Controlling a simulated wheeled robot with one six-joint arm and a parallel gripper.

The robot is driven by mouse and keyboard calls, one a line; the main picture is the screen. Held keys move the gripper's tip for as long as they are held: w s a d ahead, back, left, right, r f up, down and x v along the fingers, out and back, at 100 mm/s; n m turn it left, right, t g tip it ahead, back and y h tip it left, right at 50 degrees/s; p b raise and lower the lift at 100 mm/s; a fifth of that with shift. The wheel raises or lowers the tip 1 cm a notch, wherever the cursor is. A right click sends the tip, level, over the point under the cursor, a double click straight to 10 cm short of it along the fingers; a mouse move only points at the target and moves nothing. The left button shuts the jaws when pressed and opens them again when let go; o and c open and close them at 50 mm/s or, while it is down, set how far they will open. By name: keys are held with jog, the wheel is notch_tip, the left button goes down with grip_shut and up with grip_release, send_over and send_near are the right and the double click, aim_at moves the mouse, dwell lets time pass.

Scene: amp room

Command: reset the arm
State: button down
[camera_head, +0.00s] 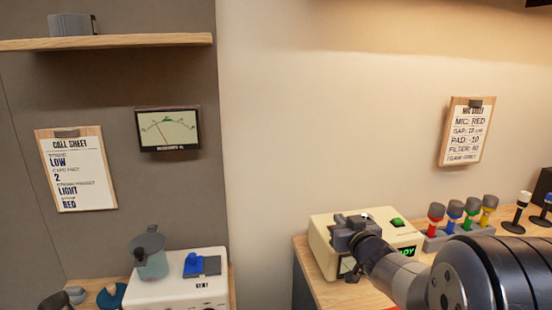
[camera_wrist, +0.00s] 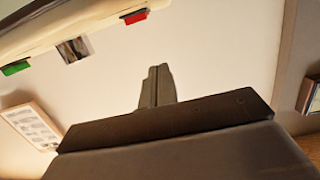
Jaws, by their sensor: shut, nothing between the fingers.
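My gripper (camera_head: 352,226) is at the end of my arm, which reaches in from the lower right in the head view. It overlaps the front and top of a cream box (camera_head: 322,229) in that view; I cannot tell whether it touches it. In the wrist view its two fingers (camera_wrist: 156,86) stand side by side, closed together, with nothing between them. The cream box (camera_wrist: 95,22) crosses the upper left of the wrist view, with a green and a red part showing. My gripper hides part of the box in the head view.
A rack with several coloured-band microphones (camera_head: 461,222) stands right of the box, with black stands (camera_head: 517,215) beyond. A shelf (camera_head: 110,42) juts out above.

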jog(key=shift+d+v, duration=0.25)
jog(key=shift+v, duration=0.85)
jog(key=shift+d+v, duration=0.25)
jog(key=shift+v, duration=0.8)
jog(key=shift+w, duration=0.15)
